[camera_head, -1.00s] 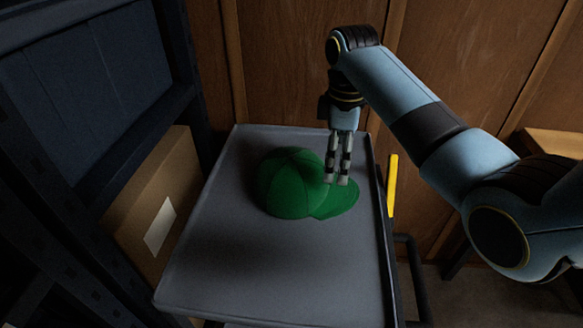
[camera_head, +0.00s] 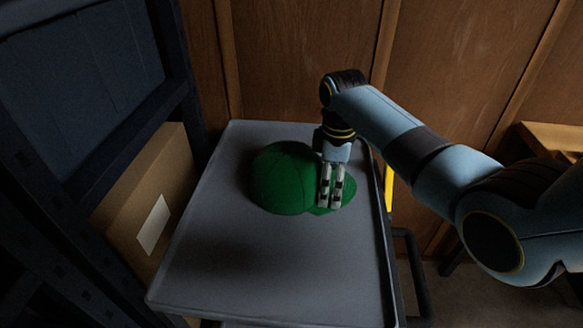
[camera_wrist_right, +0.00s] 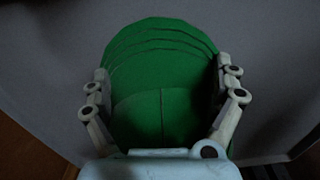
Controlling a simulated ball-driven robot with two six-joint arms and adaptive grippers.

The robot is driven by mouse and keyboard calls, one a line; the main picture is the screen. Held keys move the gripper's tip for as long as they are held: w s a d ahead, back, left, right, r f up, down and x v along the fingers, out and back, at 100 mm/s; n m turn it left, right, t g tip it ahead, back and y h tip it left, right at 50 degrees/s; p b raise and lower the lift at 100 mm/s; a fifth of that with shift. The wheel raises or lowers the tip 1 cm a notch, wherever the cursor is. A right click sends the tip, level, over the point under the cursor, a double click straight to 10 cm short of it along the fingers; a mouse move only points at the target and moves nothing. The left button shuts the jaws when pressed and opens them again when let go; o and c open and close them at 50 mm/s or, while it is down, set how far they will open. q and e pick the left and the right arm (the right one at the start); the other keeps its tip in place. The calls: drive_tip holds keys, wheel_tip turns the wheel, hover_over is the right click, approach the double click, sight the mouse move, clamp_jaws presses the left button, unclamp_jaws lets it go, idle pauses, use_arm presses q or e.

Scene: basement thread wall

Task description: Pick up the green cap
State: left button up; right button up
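The green cap (camera_head: 282,180) lies on the grey tray top (camera_head: 235,265), its dome to the left and its brim to the right. My right gripper (camera_head: 329,207) points down at the brim, its fingertips overlapping the brim in the head view. In the right wrist view the cap (camera_wrist_right: 160,110) fills the space between the two spread fingers (camera_wrist_right: 162,70), one along each side of the green. The gripper is open; I cannot tell whether the fingertips touch the cap. Part of the brim is hidden behind the fingers. My left gripper is not in view.
A cardboard box (camera_head: 150,195) with a white label sits left of the tray by a dark shelf rack (camera_head: 85,75). A wood-panelled wall (camera_head: 300,60) stands behind. A yellow bar (camera_head: 389,188) is at the tray's right edge. The tray's front is bare.

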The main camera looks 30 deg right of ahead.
drive_tip(key=c, duration=0.9)
